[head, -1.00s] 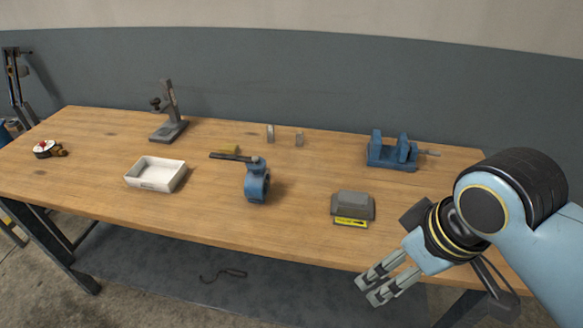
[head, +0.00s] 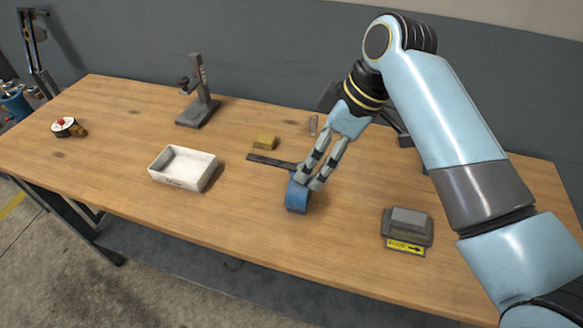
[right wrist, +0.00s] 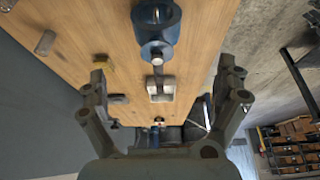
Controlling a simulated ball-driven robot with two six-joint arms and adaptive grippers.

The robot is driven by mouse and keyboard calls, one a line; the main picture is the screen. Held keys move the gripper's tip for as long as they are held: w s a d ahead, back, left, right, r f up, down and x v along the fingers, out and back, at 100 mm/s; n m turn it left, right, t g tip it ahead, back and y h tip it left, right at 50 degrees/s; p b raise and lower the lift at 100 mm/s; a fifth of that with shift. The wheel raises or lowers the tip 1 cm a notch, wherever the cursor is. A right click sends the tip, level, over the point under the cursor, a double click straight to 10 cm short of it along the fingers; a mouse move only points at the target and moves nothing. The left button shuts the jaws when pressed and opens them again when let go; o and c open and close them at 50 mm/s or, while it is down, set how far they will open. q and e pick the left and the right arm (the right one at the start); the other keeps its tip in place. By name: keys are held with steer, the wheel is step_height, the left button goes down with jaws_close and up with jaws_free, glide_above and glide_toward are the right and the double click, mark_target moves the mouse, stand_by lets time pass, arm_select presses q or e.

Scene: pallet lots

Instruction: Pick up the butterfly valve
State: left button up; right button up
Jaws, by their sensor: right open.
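The butterfly valve (head: 297,198) is blue with a dark lever and stands on the wooden table. Its lever (head: 268,161) points left in the head view. My right gripper (head: 309,184) is over the valve from above and behind, and its fingers partly cover the valve's top. In the right wrist view the valve (right wrist: 157,28) shows at the top, in line with the gap between the two spread fingers. I cannot tell whether a finger touches it. The right gripper is open and empty. My left gripper is out of view.
A white tray (head: 207,174) stands left of the valve, and a yellow block (head: 264,142) lies behind it. A grey block (head: 407,225) with a yellow label sits to the right. A dark stand (head: 197,105) and a gauge (head: 65,127) are farther left. The table's front middle is clear.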

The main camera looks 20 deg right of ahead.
mark_target(300, 188)
steer(key=shift+w+a+f, duration=0.2)
steer(key=shift+w+f, duration=0.1)
steer(key=shift+f, duration=0.15)
steer(key=shift+w+a+f, duration=0.2)
steer(key=shift+w+f, duration=0.1)
steer(key=shift+f, duration=0.15)
steer(key=x, duration=0.3)
steer(key=shift+s+a, duration=0.1)
steer(key=shift+a+f, duration=0.15)
steer(key=shift+f, duration=0.15)
steer(key=x, duration=0.4)
steer(key=shift+w+r, duration=0.1)
steer(key=shift+w, duration=0.15)
steer(key=shift+w+a+f, duration=0.1)
steer(key=shift+a+f, duration=0.1)
steer(key=shift+f, duration=0.25)
steer(key=c, duration=1.4)
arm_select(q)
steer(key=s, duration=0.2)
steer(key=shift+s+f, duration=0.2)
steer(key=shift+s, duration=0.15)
arm_select(e)
steer(key=shift+r, duration=0.1)
steer(key=c, duration=0.5)
